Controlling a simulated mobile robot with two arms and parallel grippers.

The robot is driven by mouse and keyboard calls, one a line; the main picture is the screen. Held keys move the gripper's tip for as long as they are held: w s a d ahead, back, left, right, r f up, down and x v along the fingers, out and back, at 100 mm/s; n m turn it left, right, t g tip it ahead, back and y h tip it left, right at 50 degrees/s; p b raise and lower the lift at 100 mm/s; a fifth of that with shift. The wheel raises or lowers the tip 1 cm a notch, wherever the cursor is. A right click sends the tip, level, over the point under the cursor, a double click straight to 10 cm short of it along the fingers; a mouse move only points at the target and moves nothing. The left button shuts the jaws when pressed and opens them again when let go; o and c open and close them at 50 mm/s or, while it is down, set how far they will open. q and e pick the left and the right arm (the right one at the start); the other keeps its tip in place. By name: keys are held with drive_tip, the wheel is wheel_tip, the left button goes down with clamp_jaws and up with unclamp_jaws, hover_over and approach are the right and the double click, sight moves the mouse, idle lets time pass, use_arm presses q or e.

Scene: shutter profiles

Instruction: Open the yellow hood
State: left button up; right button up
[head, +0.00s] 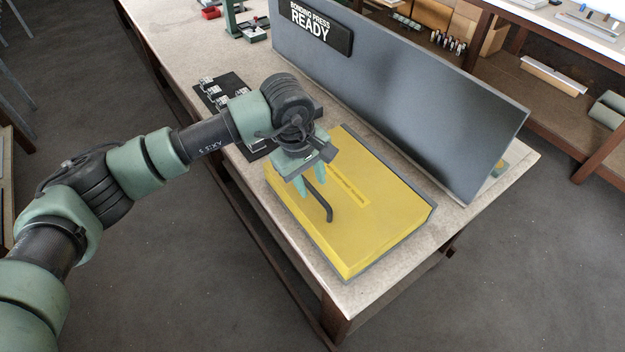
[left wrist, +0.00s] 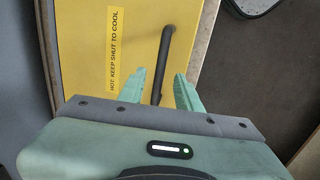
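The yellow hood (head: 385,215) lies shut, a flat box on the front part of the workbench. A dark bar handle (head: 322,205) runs along its top near the left side; it also shows in the left wrist view (left wrist: 166,48). A label on the hood reads "HOT: KEEP SHUT TO COOL" (left wrist: 115,50). My left gripper (head: 313,184) is over the hood at the handle's far end. In the left wrist view its green fingers are apart, one on each side of the handle, with gaps visible. Whether the fingertips reach below the bar is unclear. My right gripper is not in view.
A tall grey panel (head: 400,105) with a "BONDING PRESS READY" sign (head: 312,27) stands along the hood's right side. A black plate with small metal parts (head: 222,92) lies behind my left arm. The bench top (head: 182,48) is partly clear; its front edge is close to the hood.

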use_arm(q)
drive_tip(key=shift+w+d+f, duration=0.1)
drive_tip(key=shift+d+f, duration=0.1)
drive_tip(key=shift+f, duration=0.85)
clamp_jaws()
drive_tip(key=shift+r, duration=0.1)
idle(0.6)
